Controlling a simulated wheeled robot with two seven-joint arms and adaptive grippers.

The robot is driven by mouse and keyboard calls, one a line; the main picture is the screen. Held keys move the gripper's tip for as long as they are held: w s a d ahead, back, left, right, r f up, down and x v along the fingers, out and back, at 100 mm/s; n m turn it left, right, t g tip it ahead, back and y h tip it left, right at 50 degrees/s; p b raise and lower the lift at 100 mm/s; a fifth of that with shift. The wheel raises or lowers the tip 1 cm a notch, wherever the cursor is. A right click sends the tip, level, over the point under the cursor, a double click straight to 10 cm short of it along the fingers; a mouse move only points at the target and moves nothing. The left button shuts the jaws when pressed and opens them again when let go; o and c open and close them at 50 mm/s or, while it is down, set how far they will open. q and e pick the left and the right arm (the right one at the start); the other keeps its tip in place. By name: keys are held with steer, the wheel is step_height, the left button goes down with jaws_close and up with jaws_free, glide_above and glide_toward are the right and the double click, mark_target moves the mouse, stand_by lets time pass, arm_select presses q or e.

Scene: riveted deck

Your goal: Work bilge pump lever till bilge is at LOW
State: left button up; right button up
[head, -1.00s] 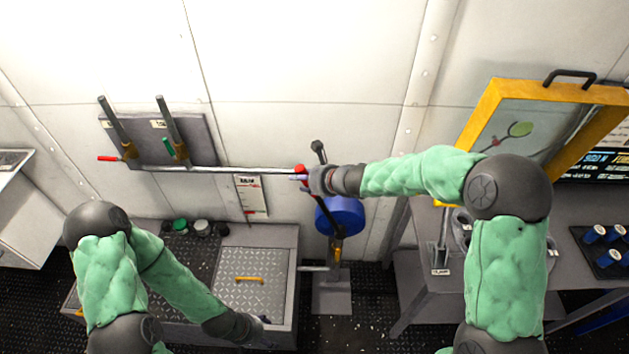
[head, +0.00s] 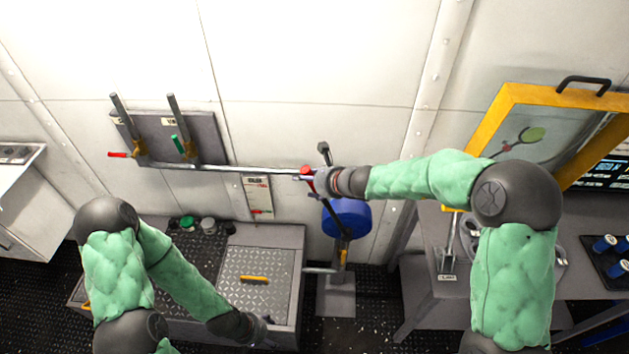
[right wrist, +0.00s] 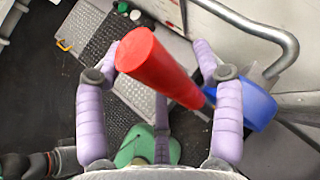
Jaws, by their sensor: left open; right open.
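The bilge pump has a blue body (head: 346,218) low on the wall, with a black-tipped post (head: 323,150) above it. Its lever seems to end in a red grip (head: 307,178). My right gripper (head: 314,180) is at that red grip. In the right wrist view the red grip (right wrist: 160,68) stands between my right gripper's open purple fingers (right wrist: 165,85), not clamped. The bilge gauge (head: 258,195) is a white wall plate with red marks; its reading is too small to tell. My left gripper (head: 264,332) is open and empty, low near the deck box.
A deck box with a chequered lid (head: 255,282) stands below the wall. A valve panel (head: 170,140) with two upright levers is at left. A pipe (head: 240,170) runs along the wall. A yellow-framed case (head: 490,110) and a table (head: 425,285) are at right.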

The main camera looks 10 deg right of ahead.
steer(key=v, duration=1.2)
steer(key=shift+d+f, duration=0.1)
steer(key=s+d+f+n+g+h, duration=0.1)
steer(key=s+f+n+g, duration=0.3)
steer(key=f, duration=0.8)
steer(key=s+f+n+g+h, duration=0.2)
steer(key=s+f+n, duration=0.45)
steer(key=f, duration=0.65)
steer(key=s+a+f+n+g+b, duration=0.1)
steer(key=s+a+f+n, duration=0.3)
steer(key=s+f+n, duration=0.8)
steer(key=shift+s+a+f+g+y, duration=0.15)
steer(key=shift+s+f+g+y, duration=0.35)
steer(key=shift+s, duration=0.6)
steer(key=shift+f+n, duration=0.1)
steer(key=shift+n, duration=0.15)
